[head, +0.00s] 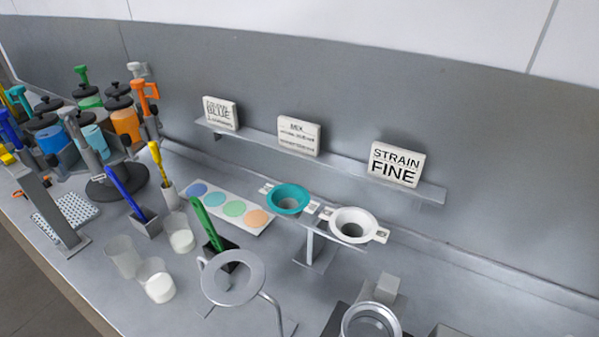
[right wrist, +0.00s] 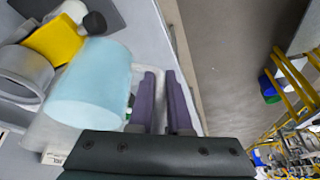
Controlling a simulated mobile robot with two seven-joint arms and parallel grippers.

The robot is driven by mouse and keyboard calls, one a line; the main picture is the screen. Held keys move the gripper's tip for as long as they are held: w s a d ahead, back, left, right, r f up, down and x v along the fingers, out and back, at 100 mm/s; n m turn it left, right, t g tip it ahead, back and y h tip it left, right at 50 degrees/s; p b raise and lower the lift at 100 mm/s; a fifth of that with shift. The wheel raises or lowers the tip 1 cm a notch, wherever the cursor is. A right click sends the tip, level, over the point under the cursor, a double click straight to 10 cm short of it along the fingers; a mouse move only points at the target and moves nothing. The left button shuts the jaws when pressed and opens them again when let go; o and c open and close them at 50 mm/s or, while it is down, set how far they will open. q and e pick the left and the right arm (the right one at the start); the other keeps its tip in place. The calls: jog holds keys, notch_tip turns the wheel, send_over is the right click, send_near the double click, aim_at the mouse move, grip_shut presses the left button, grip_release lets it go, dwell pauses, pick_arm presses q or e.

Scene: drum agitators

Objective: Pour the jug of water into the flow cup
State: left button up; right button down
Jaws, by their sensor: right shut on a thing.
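In the right wrist view, a light blue cylinder (right wrist: 90,85), seemingly the jug of water, lies beside my right gripper (right wrist: 160,80). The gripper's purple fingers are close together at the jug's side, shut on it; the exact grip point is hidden. In the head view, a grey ring on a legged stand (head: 222,292) and a metal round cup (head: 371,320) stand at the front. I cannot tell which is the flow cup. Neither gripper shows in the head view, and my left gripper is in no view.
A teal strainer (head: 288,198) and a white strainer (head: 352,225) sit on stands behind. Several clear cups (head: 160,281) stand front left. A rack of coloured drums (head: 127,125) stands at left. In the wrist view, a yellow object (right wrist: 52,40) lies near the jug.

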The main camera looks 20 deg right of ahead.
jog(key=shift+w+d+r+g+y+p, duration=0.15)
jog(key=shift+r+y+p, duration=0.15)
jog(key=shift+r+p, duration=0.25)
jog(key=shift+w+d+r+g+y+p, duration=0.15)
jog(key=shift+r+y+p, duration=0.15)
jog(key=shift+r+p, duration=0.25)
jog(key=y, duration=0.1)
jog(key=d+r+g+y, duration=0.1)
jog(key=r+m+y+b, duration=0.1)
jog(key=shift+w+d+r, duration=0.25)
jog(key=shift+w+d, duration=0.05)
jog(key=shift+d, duration=0.05)
jog(key=shift+d+r, duration=0.1)
jog(key=shift+w+d+y+b, duration=0.2)
jog(key=shift+y+b, duration=0.1)
jog(key=shift+b, duration=0.2)
jog(key=shift+w+d+r+g+y+b, duration=0.1)
jog(key=shift+d+r+g+y+b, duration=0.15)
jog(key=shift+g+b, duration=0.2)
jog(key=shift+d+b, duration=0.15)
jog(key=shift+b, duration=0.2)
